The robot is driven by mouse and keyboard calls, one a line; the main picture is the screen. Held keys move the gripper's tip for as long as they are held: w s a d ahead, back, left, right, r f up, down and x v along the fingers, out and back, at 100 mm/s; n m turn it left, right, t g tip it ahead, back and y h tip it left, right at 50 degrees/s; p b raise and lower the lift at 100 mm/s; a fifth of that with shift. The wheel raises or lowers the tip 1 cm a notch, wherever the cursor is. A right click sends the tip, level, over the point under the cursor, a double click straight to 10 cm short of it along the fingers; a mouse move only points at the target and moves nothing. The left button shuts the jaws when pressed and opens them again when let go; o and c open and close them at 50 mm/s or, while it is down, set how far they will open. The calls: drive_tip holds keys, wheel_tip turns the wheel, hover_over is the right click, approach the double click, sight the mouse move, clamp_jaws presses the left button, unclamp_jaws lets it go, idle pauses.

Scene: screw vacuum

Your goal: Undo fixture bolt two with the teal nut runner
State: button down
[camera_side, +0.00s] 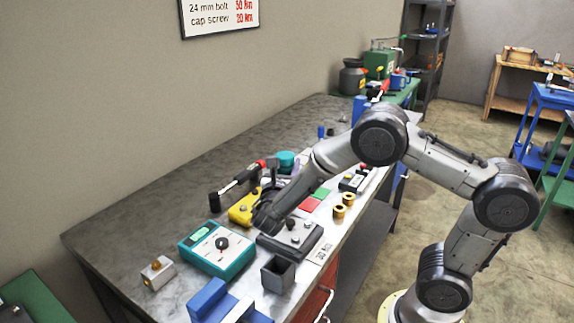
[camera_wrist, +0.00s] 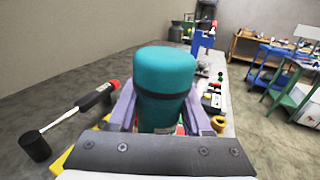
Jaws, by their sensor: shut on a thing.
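The teal nut runner (camera_wrist: 165,85) stands large between the purple-grey fingers of my gripper (camera_wrist: 160,115) in the wrist view, with a dark band round its body. Its teal top also shows behind my arm in the side view (camera_side: 287,158). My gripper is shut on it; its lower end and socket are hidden. In the side view a dark grey block (camera_side: 305,247) with bolt heads on top lies just in front of my wrist. I cannot tell which bolt is bolt two, nor whether the runner touches any bolt.
A yellow tool (camera_side: 241,209) and a black-and-red hammer-like tool (camera_side: 237,180) lie left of my gripper. A teal box with a dial (camera_side: 217,250), a grey open box (camera_side: 278,274) and brass rings (camera_side: 343,204) stand close by.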

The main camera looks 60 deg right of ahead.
sight(287, 151)
drive_tip(key=shift+f, duration=0.85)
idle(3.5)
drive_tip(key=shift+r, duration=2.7)
